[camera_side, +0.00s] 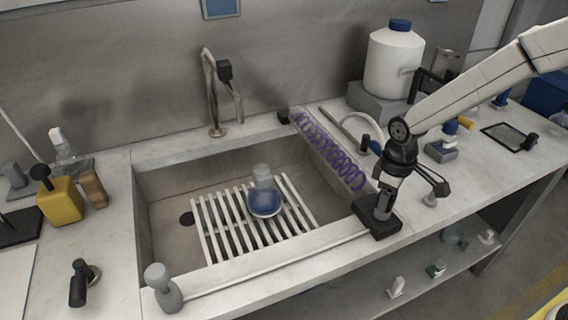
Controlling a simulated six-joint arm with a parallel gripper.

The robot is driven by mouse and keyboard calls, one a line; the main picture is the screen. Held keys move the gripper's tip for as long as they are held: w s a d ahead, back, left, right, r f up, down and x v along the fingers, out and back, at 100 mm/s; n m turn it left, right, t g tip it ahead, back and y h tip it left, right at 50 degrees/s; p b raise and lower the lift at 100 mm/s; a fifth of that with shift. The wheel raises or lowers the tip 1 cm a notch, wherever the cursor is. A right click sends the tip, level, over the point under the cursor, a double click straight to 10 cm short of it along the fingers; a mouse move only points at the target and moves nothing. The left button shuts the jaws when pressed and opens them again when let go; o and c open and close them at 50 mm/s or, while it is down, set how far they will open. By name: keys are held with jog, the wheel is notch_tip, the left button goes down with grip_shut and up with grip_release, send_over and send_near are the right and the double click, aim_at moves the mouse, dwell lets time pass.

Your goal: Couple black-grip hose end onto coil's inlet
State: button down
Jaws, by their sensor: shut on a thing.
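The purple coil (332,151) lies slanted along the right side of the sink, its near end beside my gripper. My gripper (383,203) points down at the sink's front right corner. It is shut on a small dark piece that looks like the black-grip hose end, mostly hidden by the fingers. A black block (376,224) is right below the fingers; I cannot tell whether they touch it. The coil's inlet is too small to make out, so I cannot tell whether the hose end meets it. A pale hose (351,118) curves behind the coil to a blue end piece (376,147).
A round flask (264,196) with blue liquid stands on the white rack (209,231) in the sink. A tap (212,95) rises behind it. A white jug (394,62) stands at the back right. A thin rod (275,264) runs along the sink's front edge.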

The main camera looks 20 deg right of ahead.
jog(key=shift+f, duration=0.1)
jog(key=shift+c, duration=0.4)
grip_release()
jog(key=shift+r, duration=3.95)
jog(key=shift+r, duration=2.25)
